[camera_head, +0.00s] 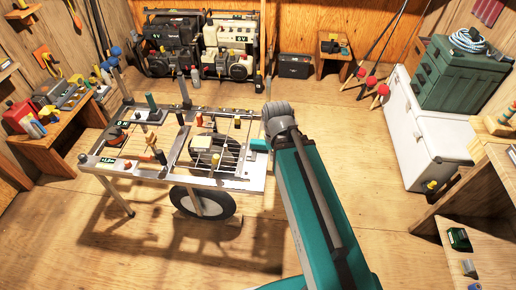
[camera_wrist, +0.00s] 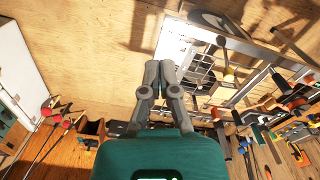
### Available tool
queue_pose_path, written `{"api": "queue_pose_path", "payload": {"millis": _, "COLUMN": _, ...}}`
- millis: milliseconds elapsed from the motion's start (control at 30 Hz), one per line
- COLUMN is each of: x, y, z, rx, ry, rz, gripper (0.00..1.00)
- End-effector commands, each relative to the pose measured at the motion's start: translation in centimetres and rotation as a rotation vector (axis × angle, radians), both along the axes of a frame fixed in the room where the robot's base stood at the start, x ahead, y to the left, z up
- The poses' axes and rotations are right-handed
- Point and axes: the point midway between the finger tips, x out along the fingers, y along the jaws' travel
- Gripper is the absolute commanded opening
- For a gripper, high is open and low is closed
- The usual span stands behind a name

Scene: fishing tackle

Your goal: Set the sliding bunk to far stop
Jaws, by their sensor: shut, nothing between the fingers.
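A silvery metal trailer-like frame (camera_head: 228,183) with a dark wheel (camera_head: 203,214) stands left of centre in the head view. Rails and crossbars run over it, with several coloured knobs and posts. I cannot tell which of these bars is the sliding bunk or where its stops are. The frame also shows at the upper right of the wrist view (camera_wrist: 245,47). My gripper (camera_wrist: 160,66) is shut and empty, with its fingertips together in the wrist view. It is near the frame's right end; its fingertips are not clear in the head view.
A workbench (camera_head: 62,140) with tackle stands at the left. Engines or machines (camera_head: 228,65) line the back wall. A white chest (camera_head: 425,140) carries a green box (camera_head: 460,78) at the right. Bare wooden floor lies in front of the frame and right of my arm.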

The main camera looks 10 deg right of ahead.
Motion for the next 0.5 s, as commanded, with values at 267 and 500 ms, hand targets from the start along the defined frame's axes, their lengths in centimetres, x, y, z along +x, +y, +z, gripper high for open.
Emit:
{"api": "queue_pose_path", "payload": {"millis": 267, "x": 0.2, "y": 0.0, "z": -0.4, "rx": -0.005, "ry": -0.002, "rz": -0.015, "gripper": 0.0}}
{"api": "queue_pose_path", "payload": {"millis": 500, "x": 2.1, "y": -0.4, "z": -2.8, "rx": -0.048, "ry": -0.021, "rz": -0.152, "gripper": 0.0}}
